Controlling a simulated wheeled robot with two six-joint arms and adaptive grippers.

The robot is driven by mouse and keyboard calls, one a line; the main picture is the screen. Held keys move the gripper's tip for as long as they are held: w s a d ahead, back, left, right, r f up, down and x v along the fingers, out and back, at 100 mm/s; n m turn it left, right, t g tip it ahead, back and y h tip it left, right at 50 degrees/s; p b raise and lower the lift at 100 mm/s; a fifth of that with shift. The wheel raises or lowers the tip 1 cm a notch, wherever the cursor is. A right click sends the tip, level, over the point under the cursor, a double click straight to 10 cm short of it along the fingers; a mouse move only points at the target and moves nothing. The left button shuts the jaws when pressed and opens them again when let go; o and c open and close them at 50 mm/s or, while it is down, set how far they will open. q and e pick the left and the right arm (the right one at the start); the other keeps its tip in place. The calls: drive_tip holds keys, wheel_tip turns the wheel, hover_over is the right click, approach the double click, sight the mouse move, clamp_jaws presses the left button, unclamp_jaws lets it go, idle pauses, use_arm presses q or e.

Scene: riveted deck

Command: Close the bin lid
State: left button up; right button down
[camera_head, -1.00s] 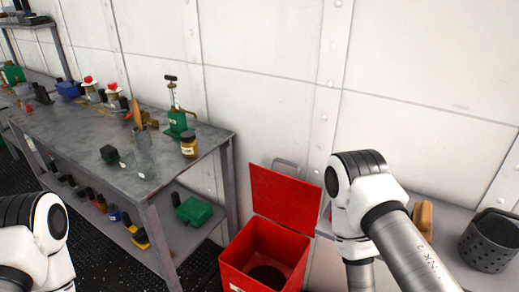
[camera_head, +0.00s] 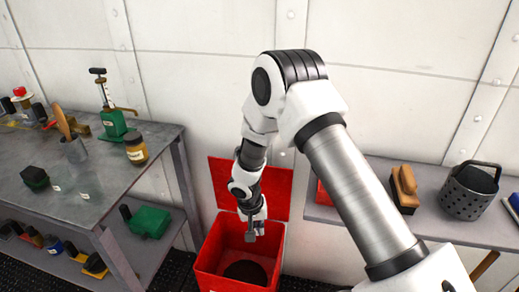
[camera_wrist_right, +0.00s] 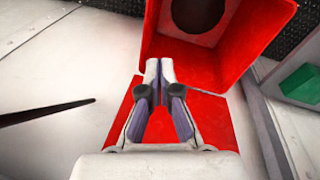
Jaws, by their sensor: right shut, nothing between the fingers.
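The red bin (camera_head: 210,262) stands on the floor between the workbench and the shelf, with a dark round shape inside. Its red lid (camera_head: 222,185) is open, raised at the back edge near the wall. My right gripper (camera_head: 250,232) is shut and empty, pointing down over the bin just in front of the lid; my arm hides part of the lid. In the right wrist view the shut fingers (camera_wrist_right: 159,66) lie between the lid (camera_wrist_right: 120,118) and the open bin (camera_wrist_right: 243,38). I cannot tell whether they touch the lid. My left gripper is out of view.
A grey workbench (camera_head: 75,205) with a jar (camera_head: 136,150) and tools stands left of the bin. A green box (camera_head: 150,220) lies on its lower shelf. At right a grey shelf (camera_head: 440,222) holds a brush (camera_head: 405,187) and a perforated basket (camera_head: 468,192). The wall is close behind.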

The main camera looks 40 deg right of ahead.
drive_tip(key=w+d+r+m+t+h+b, duration=0.1)
drive_tip(key=w+d+r+t, duration=0.15)
drive_tip(key=w+r, duration=0.4)
drive_tip(key=w+d+r+m+t+h+b, duration=0.1)
drive_tip(key=w+d+r, duration=0.25)
drive_tip(key=r, duration=0.55)
drive_tip(key=w+d+r+m+t+h+b, duration=0.1)
drive_tip(key=w+d+r, duration=0.3)
drive_tip(key=r, duration=0.3)
drive_tip(key=p+x, duration=0.1)
drive_tip(key=x, duration=0.8)
drive_tip(key=shift+f, duration=0.25)
drive_tip(key=shift+w, duration=0.1)
